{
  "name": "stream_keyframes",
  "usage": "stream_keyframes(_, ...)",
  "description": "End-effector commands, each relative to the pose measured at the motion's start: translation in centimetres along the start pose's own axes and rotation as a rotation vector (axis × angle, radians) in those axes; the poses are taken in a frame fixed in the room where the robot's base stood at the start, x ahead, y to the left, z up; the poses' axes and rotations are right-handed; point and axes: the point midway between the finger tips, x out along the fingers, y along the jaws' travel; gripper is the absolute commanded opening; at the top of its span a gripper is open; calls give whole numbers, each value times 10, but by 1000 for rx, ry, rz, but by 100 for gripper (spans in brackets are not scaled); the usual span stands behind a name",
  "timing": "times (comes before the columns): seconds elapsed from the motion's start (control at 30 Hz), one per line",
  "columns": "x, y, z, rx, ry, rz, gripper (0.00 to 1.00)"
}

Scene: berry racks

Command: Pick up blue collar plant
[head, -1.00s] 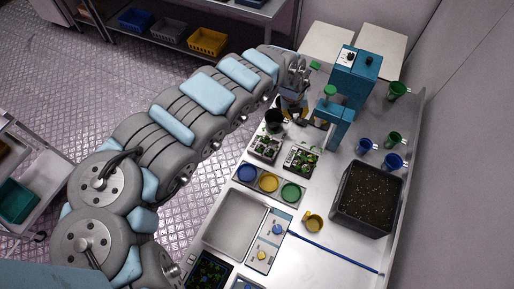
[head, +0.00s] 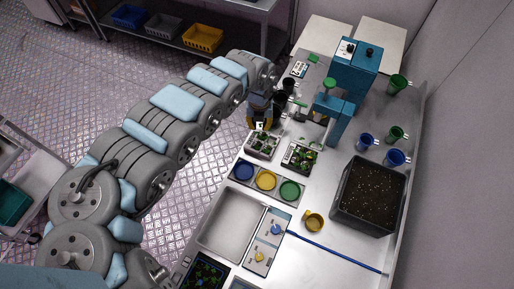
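My gripper (head: 262,124) points down just above the back edge of the left plant tray (head: 262,145). Its fingers are small and partly hidden by its own body, so I cannot tell whether they are open or shut. That tray holds small green plants in pale cells. A second, dark tray (head: 300,157) with green plants stands to its right. I cannot make out a blue collar on any plant at this size.
A teal press-like device (head: 336,122) stands right of my gripper. Blue and green cups line the right wall. A black soil bin (head: 367,197) stands at the right. A grey metal basin (head: 231,224) and a long blue rod (head: 337,252) lie toward the front.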

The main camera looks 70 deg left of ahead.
Motion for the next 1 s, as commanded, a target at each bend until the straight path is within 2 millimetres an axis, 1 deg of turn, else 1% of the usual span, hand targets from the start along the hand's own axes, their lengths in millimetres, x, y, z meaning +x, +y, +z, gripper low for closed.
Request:
stream_keyframes(0.03,9,-1,-2,0,4,-2,22)
stream_keyframes(0.3,45,-2,-2,0,4,-2,22)
stream_keyframes(0.43,56,0,-1,-1,3,-1,22)
stream_keyframes(0.73,67,0,-3,0,2,0,22)
stream_keyframes(1.0,93,1,-7,0,2,-1,22)
